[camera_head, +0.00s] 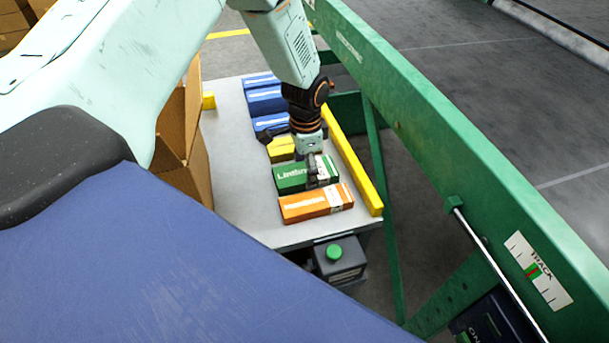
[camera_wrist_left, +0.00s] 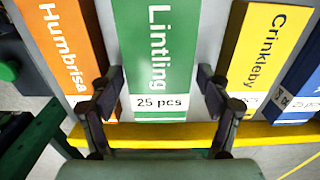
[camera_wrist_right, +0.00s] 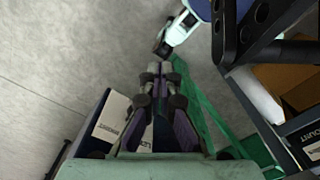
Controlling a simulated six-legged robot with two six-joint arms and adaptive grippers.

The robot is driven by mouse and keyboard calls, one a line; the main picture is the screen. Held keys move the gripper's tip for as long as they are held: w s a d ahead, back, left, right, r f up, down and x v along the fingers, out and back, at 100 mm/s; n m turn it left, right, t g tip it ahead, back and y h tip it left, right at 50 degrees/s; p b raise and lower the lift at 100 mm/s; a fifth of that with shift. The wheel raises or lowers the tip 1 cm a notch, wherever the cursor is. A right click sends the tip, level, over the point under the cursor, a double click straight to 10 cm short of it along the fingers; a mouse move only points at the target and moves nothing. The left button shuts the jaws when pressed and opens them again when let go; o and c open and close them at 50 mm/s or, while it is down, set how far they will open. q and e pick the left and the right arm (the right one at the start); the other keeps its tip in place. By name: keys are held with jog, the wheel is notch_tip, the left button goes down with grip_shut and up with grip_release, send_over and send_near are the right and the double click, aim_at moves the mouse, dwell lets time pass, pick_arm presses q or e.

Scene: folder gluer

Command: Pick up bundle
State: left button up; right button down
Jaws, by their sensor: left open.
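Several flat bundles lie in a row on a light grey table (camera_head: 228,190). The green Linting bundle (camera_head: 290,179) has a white "25 pcs" band and also shows in the left wrist view (camera_wrist_left: 158,50). The orange Humbrisa bundle (camera_head: 305,206) lies on its near side, the yellow Crinkleby bundle (camera_head: 281,149) on its far side. My left gripper (camera_head: 312,172) is open above the green bundle, its fingers on either side of the bundle's band end in the left wrist view (camera_wrist_left: 157,88). My right gripper (camera_wrist_right: 160,70) is shut and empty, away from the bundles.
Blue bundles (camera_head: 265,101) lie farther back. A yellow rail (camera_head: 350,160) edges the table's right side, beside a long green machine beam (camera_head: 430,115). An open cardboard box (camera_head: 182,165) stands left. A box with a green button (camera_head: 340,258) sits below the front edge.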

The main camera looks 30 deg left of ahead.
pick_arm(q)
jog(key=shift+d+r, duration=0.15)
jog(key=shift+d, duration=0.05)
jog(key=shift+c, duration=0.9)
jog(key=shift+s+a, duration=0.1)
jog(key=c, duration=0.8)
jog(key=shift+c, duration=0.2)
